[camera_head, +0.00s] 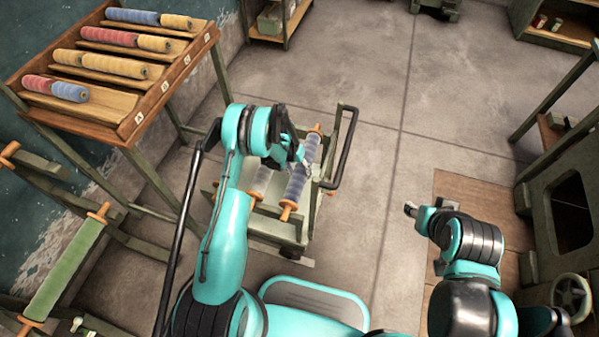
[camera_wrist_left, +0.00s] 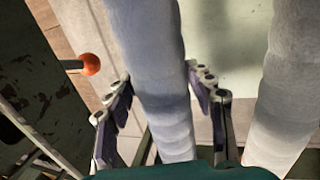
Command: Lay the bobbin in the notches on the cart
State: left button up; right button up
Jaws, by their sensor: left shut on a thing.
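The bobbin (camera_head: 297,182), wound in blue-grey yarn with orange ends, lies slantwise over the cart (camera_head: 278,229) in the head view. My left gripper (camera_head: 308,166) is shut on its middle. In the left wrist view the bobbin (camera_wrist_left: 155,65) runs between the two fingers of the left gripper (camera_wrist_left: 160,80). A second, paler bobbin (camera_head: 262,180) is on the cart to its left, partly hidden by my arm; it also shows at the right of the left wrist view (camera_wrist_left: 290,85). The notches are not clear. I cannot tell whether the held bobbin touches the cart. My right gripper (camera_head: 411,209) is apart from the cart.
A wooden rack (camera_head: 123,133) with red, blue and yellow bobbins stands at the upper left. A green roller (camera_head: 66,268) is at the lower left. The cart has a dark handle (camera_head: 346,150) on its right. A machine with a handwheel (camera_head: 571,296) stands at the right. The floor behind the cart is clear.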

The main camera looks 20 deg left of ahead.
pick_arm(q)
jog(key=shift+f, duration=0.15)
jog(key=o, duration=1.7)
jog(key=shift+c, duration=0.2)
jog(key=v, duration=1.2)
